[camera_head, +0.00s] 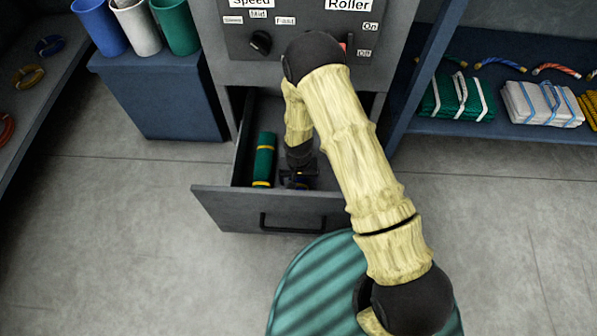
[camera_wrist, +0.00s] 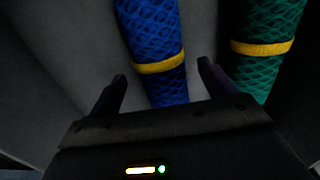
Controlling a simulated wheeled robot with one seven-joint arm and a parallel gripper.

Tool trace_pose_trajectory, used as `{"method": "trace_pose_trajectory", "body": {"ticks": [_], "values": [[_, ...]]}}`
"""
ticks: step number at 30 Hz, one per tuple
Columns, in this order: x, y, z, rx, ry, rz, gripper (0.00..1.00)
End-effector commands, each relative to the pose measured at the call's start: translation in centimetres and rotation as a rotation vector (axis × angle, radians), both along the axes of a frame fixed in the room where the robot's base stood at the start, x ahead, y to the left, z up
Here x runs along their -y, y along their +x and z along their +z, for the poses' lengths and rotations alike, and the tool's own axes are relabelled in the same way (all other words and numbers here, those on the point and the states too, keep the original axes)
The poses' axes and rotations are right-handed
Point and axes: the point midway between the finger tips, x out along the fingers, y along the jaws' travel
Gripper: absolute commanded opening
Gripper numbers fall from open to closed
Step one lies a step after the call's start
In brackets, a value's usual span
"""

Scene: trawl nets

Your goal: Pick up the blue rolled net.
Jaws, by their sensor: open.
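The blue rolled net (camera_wrist: 155,40) with a yellow band lies lengthwise in the open drawer (camera_head: 225,208). In the wrist view it runs between the two fingers of my gripper (camera_wrist: 161,76), which are open, one on each side. I cannot tell how far the fingertips are above it, and they are not closed on it. In the head view my gripper (camera_head: 299,178) is low inside the drawer, and my arm and gripper hide the blue net there.
A green rolled net (camera_head: 265,160) with yellow bands lies in the drawer to the left in the head view; it shows right of the blue net in the wrist view (camera_wrist: 265,75). The drawer's walls surround my gripper. A control panel (camera_head: 290,43) stands above the drawer.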

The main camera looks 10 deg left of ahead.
Motion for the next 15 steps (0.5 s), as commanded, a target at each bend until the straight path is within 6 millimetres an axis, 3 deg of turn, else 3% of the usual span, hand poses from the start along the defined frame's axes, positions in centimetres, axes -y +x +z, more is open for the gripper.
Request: {"method": "trace_pose_trajectory", "body": {"ticks": [1, 6, 15], "values": [[-0.1, 0.0, -1.1, 0.000, 0.000, 0.001, 0.83], [-0.1, 0.0, -2.8, 0.000, 0.000, -0.001, 0.83], [-0.1, 0.0, -2.7, 0.000, 0.000, -0.001, 0.83]]}}
